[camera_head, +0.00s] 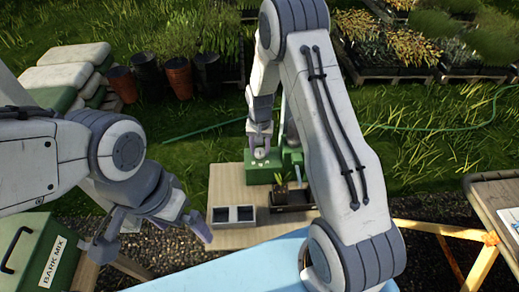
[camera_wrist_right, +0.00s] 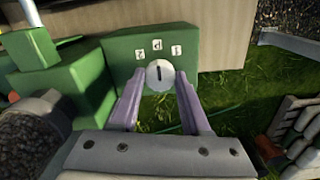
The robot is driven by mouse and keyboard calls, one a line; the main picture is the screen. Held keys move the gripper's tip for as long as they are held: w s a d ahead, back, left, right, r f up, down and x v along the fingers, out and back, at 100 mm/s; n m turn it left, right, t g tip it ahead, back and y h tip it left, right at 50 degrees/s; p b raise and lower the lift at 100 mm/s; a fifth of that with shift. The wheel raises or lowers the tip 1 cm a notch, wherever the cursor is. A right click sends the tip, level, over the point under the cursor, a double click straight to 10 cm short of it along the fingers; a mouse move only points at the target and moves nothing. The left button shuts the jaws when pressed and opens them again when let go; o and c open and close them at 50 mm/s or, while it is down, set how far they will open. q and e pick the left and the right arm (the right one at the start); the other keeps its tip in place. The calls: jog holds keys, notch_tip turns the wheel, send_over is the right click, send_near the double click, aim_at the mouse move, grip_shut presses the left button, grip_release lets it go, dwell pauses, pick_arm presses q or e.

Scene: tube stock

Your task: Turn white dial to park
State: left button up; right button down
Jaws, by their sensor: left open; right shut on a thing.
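The white dial (camera_wrist_right: 160,77) is on a green box (camera_wrist_right: 120,48) in the right wrist view. Its dark line runs upright in the picture, roughly towards the middle of three small white label tiles (camera_wrist_right: 157,44); the letters are hard to read. My right gripper (camera_wrist_right: 160,88) is shut on the dial, with a finger on each side of it. In the head view my right gripper (camera_head: 260,150) reaches down to the green machine (camera_head: 262,174), and the dial cannot be made out clearly there. My left gripper (camera_head: 153,240) is open and empty at the lower left, away from the machine.
The machine stands on a wooden table (camera_head: 225,185) with a grey two-cell tray (camera_head: 235,216) and a dark tray (camera_head: 292,200) holding a seedling. A green bark mix bin (camera_head: 30,250) is at the lower left. Pots (camera_head: 178,76) stand on grass behind.

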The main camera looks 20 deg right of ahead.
aim_at(260, 151)
dwell(0.3)
jog(key=shift+c, duration=1.9)
grip_release()
jog(key=shift+r, duration=0.1)
notch_tip(260, 151, up, 10)
jog(key=b, duration=0.2)
jog(key=shift+r+b, duration=0.2)
jog(key=shift+b, duration=0.15)
jog(key=shift+a, duration=0.1)
